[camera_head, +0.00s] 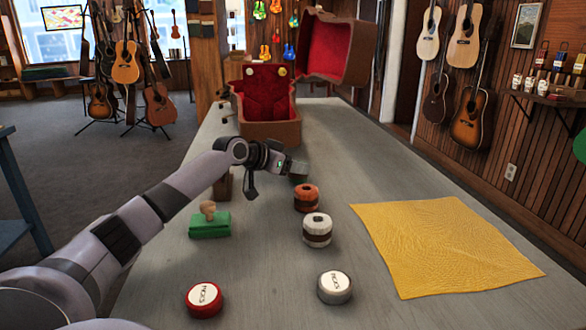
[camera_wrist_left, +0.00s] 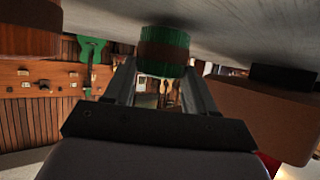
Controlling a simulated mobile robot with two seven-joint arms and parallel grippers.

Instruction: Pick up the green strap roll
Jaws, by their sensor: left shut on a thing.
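The green strap roll (camera_wrist_left: 164,50), with a brown band around its middle, sits between the two fingers of my left gripper (camera_wrist_left: 160,75) in the left wrist view. The gripper is shut on it. In the head view my left gripper (camera_head: 288,165) reaches over the table in front of the open case, and mostly hides the roll; a little dark green (camera_head: 298,178) shows at its tip. I cannot tell whether the roll still touches the table. My right gripper is not in view.
A green block with a wooden knob (camera_head: 210,222), red (camera_head: 204,299) and white (camera_head: 335,287) tins and a yellow cloth (camera_head: 440,245) lie around. The red-lined case (camera_head: 270,132) stands behind.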

